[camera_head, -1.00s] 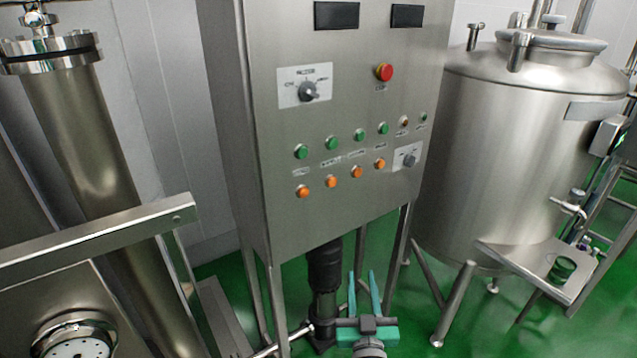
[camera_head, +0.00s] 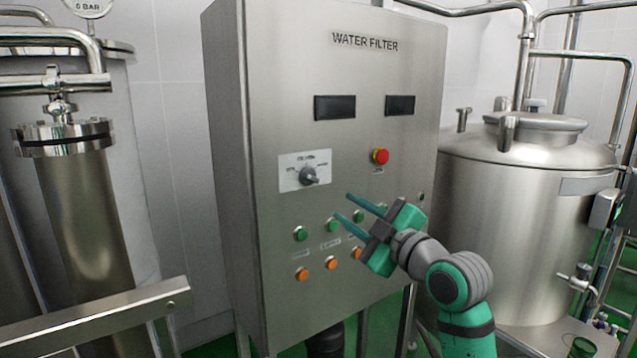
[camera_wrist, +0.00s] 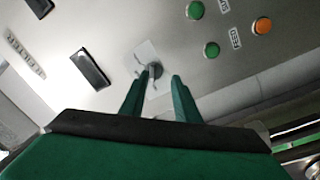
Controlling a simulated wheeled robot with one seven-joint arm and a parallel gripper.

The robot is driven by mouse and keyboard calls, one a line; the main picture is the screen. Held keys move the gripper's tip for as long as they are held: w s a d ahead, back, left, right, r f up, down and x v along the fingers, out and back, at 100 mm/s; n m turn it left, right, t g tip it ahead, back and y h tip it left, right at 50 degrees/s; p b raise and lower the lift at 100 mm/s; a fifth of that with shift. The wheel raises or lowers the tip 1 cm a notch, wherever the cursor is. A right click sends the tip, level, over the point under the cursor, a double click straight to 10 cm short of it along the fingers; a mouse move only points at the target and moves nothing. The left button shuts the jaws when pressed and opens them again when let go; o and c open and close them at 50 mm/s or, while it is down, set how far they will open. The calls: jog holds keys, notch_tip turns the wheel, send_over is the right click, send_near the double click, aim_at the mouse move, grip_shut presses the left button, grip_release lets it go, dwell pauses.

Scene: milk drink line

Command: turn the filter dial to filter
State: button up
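The filter dial (camera_head: 308,176) is a dark grey knob on a white label plate (camera_head: 291,184), on the front of the steel WATER FILTER cabinet. Its label text is too small to read. My gripper (camera_head: 342,206) is open and empty, below and right of the dial, with its two green fingers pointing toward the panel. In the wrist view the dial (camera_wrist: 154,69) shows ahead, between and just beyond the fingertips (camera_wrist: 156,80). The fingers look apart from the dial.
Green buttons (camera_head: 300,234) and orange buttons (camera_head: 302,274) sit below the dial, some hidden behind my gripper. A red emergency button (camera_head: 381,157) is to the right. Two dark displays (camera_head: 334,107) are above. A steel tank (camera_head: 520,220) stands at the right.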

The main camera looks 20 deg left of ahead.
jog(key=n+g, duration=0.1)
jog(key=n, duration=0.1)
send_near(313, 179)
jog(key=x, duration=0.6)
jog(key=shift+w+a, duration=0.3)
jog(key=shift+w, duration=0.15)
jog(key=shift+a, duration=0.55)
jog(key=shift+d, duration=0.15)
grip_shut()
